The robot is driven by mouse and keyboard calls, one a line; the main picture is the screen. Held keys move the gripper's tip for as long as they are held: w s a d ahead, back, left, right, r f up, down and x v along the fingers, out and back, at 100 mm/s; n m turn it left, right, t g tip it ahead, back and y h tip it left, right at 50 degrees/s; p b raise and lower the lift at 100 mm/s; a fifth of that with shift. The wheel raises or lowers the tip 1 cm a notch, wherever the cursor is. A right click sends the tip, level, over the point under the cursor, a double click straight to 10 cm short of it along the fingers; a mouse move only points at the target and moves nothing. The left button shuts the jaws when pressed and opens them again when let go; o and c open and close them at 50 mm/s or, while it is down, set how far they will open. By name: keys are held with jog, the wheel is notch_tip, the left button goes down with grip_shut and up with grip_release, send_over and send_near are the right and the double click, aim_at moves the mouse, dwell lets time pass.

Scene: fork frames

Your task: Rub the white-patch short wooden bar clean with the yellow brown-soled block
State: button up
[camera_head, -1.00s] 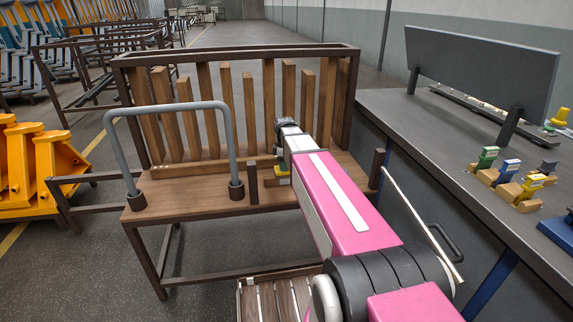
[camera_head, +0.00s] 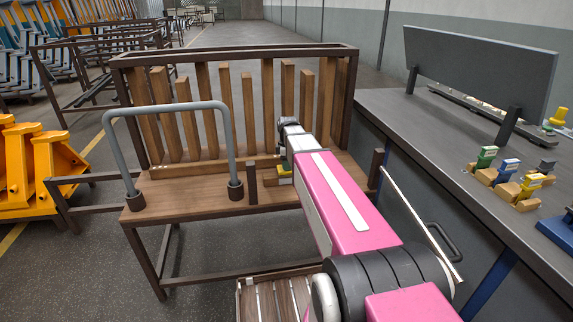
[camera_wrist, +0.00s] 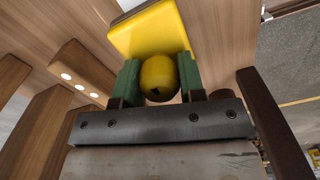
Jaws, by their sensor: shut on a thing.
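In the wrist view my gripper (camera_wrist: 158,82) is shut on the round yellow knob of the yellow block (camera_wrist: 150,28). The knob sits between its two green fingers. In the head view a bit of yellow block (camera_head: 284,169) shows beside my pink arm, low over the wooden bench.
The wooden bench (camera_head: 190,197) has upright slats at the back and a grey hoop (camera_head: 228,130) at its left. A short dark post (camera_head: 252,182) stands close left of the block. A grey counter (camera_head: 400,115) with coloured-handled blocks is on the right.

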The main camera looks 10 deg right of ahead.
jog(key=shift+a, duration=0.1)
jog(key=shift+a+f, duration=0.15)
jog(key=shift+a, duration=0.6)
jog(key=shift+d, duration=0.2)
jog(key=shift+d, duration=0.65)
jog(key=shift+a, duration=0.1)
jog(key=shift+a, duration=0.8)
jog(key=shift+f, duration=0.1)
jog(key=shift+r, duration=0.75)
